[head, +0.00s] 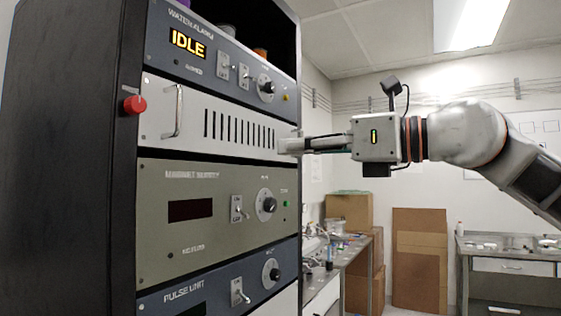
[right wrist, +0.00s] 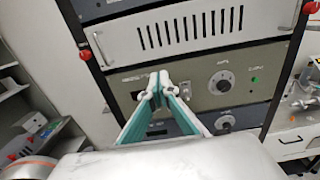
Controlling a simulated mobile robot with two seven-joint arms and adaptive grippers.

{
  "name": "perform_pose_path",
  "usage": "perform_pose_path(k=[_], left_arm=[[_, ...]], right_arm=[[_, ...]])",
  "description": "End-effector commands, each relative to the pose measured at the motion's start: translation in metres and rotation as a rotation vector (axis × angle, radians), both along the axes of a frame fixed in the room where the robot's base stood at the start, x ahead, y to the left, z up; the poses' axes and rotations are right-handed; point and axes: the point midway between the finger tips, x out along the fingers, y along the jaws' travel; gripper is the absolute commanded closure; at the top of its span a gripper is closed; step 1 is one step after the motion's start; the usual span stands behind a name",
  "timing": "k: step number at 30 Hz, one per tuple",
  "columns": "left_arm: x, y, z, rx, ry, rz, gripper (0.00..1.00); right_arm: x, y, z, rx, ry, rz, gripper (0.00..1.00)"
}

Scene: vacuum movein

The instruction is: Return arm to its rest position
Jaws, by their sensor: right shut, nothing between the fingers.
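My right arm (head: 462,135) comes in from the right in the head view. Its gripper (head: 282,146) is level with the right edge of the rack, beside the vented white panel (head: 215,122). In the right wrist view the gripper (right wrist: 153,88) has its fingertips together with nothing between them. It points at the rack front, over the olive panel (right wrist: 200,87); I cannot tell whether it touches. My left gripper is not in view.
The dark rack (head: 70,140) fills the left, with a red button (head: 134,105) and a handle (head: 178,111) on its front. Behind stand a workbench (head: 340,262), cardboard boxes (head: 349,212) and a metal table (head: 510,262). The space right of the rack, under my arm, is open.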

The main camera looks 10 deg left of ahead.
Motion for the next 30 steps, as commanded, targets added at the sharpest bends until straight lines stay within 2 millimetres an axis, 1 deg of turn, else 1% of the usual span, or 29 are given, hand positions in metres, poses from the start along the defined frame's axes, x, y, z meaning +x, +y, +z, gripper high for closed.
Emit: perform_pose_path(k=[7,8,11,16,20,21,23,24,26,29,30], left_arm=[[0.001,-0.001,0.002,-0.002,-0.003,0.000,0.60],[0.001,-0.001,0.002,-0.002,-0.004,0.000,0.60],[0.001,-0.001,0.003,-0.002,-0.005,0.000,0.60],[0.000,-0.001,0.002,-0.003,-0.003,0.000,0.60],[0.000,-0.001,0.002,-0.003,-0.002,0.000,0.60],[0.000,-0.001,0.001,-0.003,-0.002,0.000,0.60],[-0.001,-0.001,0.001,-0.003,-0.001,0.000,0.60],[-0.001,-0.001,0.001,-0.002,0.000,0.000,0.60],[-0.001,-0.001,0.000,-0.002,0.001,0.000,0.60],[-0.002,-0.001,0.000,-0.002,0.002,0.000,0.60],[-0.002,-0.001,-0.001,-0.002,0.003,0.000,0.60]], right_arm=[[0.000,-0.002,-0.003,0.004,0.010,0.005,1.00],[0.000,-0.001,-0.006,0.009,0.019,0.010,1.00],[0.004,0.002,-0.023,0.047,0.080,0.044,1.00],[0.013,0.005,-0.073,0.190,0.283,0.140,1.00],[0.021,0.001,-0.110,0.329,0.457,0.202,1.00],[0.024,-0.002,-0.121,0.373,0.511,0.216,1.00],[0.029,-0.007,-0.138,0.441,0.591,0.235,1.00],[0.033,-0.010,-0.151,0.487,0.646,0.244,1.00],[0.039,-0.017,-0.169,0.557,0.725,0.253,1.00],[0.050,-0.030,-0.202,0.678,0.860,0.259,1.00],[0.054,-0.037,-0.216,0.728,0.913,0.257,1.00]])
